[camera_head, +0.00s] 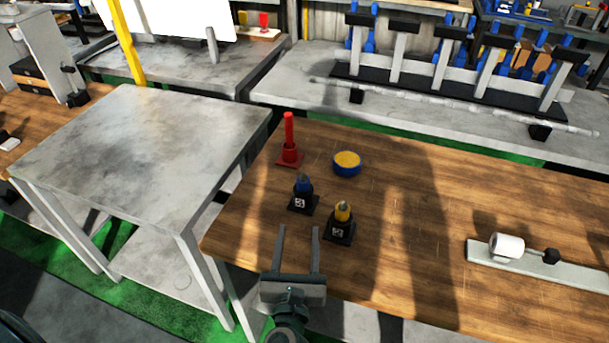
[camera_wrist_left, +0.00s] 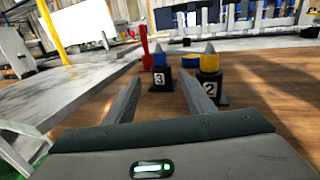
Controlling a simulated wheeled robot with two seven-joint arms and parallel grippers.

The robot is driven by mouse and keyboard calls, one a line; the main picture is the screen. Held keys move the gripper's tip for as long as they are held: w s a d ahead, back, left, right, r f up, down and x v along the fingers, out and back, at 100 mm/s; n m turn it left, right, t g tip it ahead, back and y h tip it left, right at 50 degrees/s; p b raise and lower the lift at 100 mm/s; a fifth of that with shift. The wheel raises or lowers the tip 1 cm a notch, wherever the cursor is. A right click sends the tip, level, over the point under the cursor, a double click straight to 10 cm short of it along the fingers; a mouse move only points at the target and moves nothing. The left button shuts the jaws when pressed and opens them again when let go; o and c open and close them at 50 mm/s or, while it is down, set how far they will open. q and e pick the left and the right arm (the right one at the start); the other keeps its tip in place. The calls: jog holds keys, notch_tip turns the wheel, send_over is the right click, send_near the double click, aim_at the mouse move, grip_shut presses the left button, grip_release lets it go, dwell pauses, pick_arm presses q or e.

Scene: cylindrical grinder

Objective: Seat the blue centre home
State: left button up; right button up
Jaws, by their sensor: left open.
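The blue centre (camera_head: 303,183) has a grey conical tip and stands upright in a black block (camera_head: 301,203) on the wooden table. In the left wrist view the blue centre (camera_wrist_left: 160,59) shows above its block marked 3 (camera_wrist_left: 160,79). Beside it, to the right and nearer, a yellow centre (camera_head: 343,210) stands in a black block marked 2 (camera_head: 340,231). My left gripper (camera_head: 298,230) is open and empty, with its fingers pointing at the two blocks from the near table edge, short of both. My right gripper is not in view.
A red peg on a red base (camera_head: 289,155) and a round blue-and-yellow dish (camera_head: 347,164) stand behind the centres. A pale rail with a white cylinder (camera_head: 507,245) lies at the right. A grey table (camera_head: 140,150) adjoins at the left. The wood between is clear.

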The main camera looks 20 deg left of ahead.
aim_at(303, 187)
pick_arm(q)
jog(key=shift+w+r, duration=0.15)
jog(key=shift+w, duration=0.05)
jog(key=shift+s, duration=0.2)
jog(key=shift+w, duration=0.15)
jog(key=p+x, duration=0.3)
jog(key=x, duration=0.8)
jog(key=shift+r, duration=0.1)
jog(key=shift+w+a, duration=0.2)
jog(key=shift+w, duration=0.35)
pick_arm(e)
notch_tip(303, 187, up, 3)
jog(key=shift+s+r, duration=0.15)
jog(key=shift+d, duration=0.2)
